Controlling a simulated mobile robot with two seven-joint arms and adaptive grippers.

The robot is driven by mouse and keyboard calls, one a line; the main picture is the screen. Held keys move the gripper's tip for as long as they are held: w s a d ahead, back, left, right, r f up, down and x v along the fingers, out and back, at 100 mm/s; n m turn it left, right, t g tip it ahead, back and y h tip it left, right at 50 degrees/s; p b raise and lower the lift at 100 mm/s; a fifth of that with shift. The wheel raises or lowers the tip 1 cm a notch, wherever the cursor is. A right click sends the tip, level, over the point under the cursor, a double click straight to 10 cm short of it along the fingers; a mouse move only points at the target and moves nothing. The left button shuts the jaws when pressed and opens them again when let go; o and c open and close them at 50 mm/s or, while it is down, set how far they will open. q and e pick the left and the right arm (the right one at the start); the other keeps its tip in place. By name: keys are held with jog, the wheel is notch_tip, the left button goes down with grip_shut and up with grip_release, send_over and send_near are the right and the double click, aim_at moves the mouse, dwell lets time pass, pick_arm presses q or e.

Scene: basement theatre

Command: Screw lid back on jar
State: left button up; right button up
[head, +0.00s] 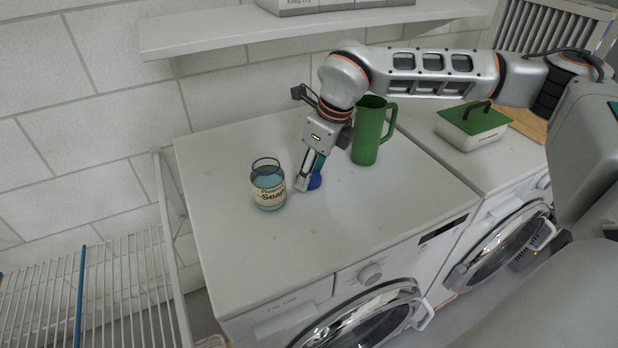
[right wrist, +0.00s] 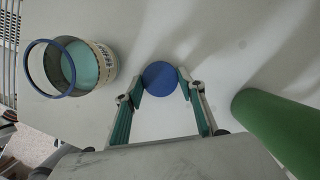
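The glass soap jar (head: 268,185) stands upright on the white counter, with a paper label, teal contents and a blue rim. It has no lid on it. In the right wrist view, the jar (right wrist: 75,68) is at upper left with its open mouth showing. The round blue lid (right wrist: 160,78) lies between the spread fingertips of my right gripper (right wrist: 162,82), very close to both. In the head view, my right gripper (head: 308,180) points down to the counter just right of the jar, partly hiding the lid (head: 316,182). My left gripper is not in view.
A green pitcher (head: 370,131) stands behind and right of my gripper; it also shows in the wrist view (right wrist: 275,130). A green-lidded container (head: 471,128) is farther right. A shelf (head: 300,27) runs above. The counter's (head: 250,265) front is clear.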

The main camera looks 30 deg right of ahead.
jog(key=shift+r, duration=0.1)
notch_tip(320, 180, up, 20)
jog(key=p, duration=0.3)
dwell(0.5)
jog(key=shift+c, duration=0.2)
